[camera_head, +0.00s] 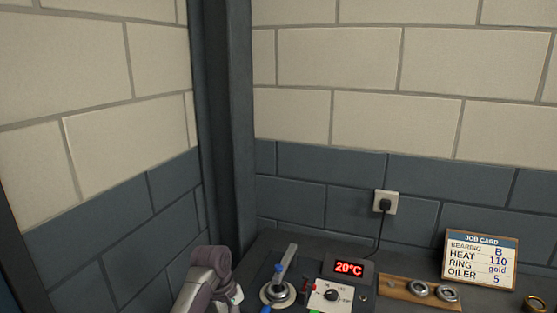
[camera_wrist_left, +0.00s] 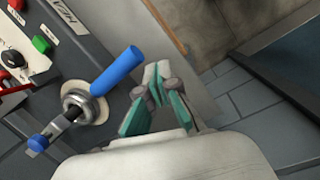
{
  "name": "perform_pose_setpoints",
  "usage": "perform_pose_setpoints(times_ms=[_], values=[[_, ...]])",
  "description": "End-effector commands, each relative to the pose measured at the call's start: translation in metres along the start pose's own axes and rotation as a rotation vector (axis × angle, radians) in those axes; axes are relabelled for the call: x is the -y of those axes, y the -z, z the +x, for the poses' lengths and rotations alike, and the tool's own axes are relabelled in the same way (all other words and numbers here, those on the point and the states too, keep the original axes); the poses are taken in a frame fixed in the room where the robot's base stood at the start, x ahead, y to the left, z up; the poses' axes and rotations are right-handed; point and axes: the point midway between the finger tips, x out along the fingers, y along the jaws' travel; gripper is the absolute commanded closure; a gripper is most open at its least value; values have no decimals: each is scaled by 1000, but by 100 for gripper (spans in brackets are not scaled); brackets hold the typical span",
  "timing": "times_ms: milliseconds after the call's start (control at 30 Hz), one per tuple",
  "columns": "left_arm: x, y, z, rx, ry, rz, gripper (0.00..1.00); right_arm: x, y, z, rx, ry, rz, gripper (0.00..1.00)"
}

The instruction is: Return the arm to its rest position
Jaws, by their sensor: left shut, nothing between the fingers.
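My left arm (camera_head: 208,282) rises from the bottom edge of the head view, left of the bench equipment. Only a little of its gripper shows there. In the left wrist view the left gripper (camera_wrist_left: 156,76) has its teal fingers with pale tips drawn together, with nothing between them. The fingers are beside a blue handle (camera_wrist_left: 117,70) on a round metal fitting (camera_wrist_left: 80,103), and they look apart from it. My right gripper is in neither view.
The bench has a metal lever fitting (camera_head: 279,293), a dial panel (camera_head: 331,296), a red display (camera_head: 348,268) reading 20°C, and rings on a wooden block (camera_head: 395,290). A job card (camera_head: 480,260) stands at right. A grey post (camera_head: 228,130) and brick walls stand behind.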

Motion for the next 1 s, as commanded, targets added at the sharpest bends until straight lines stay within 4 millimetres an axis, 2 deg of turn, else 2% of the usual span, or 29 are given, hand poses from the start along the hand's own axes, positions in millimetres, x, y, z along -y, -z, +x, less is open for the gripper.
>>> perform_pose_setpoints(times_ms=[33,167,300,367,400,500,600,800,1000], values=[[13,-4,16,-6,-5,37,100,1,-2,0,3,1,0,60],[55,-18,51,-46,-24,176,100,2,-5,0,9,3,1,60],[121,-45,83,-117,-37,371,100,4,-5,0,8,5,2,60],[152,-59,89,-154,-36,456,100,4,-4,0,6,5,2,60],[171,-69,90,-178,-32,511,100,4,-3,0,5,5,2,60],[211,-90,86,-230,-20,627,100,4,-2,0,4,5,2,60],[240,-106,78,-268,-4,714,100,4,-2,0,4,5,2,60],[282,-132,58,-326,28,845,100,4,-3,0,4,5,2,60],[309,-151,37,-366,55,938,100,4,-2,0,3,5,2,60]])
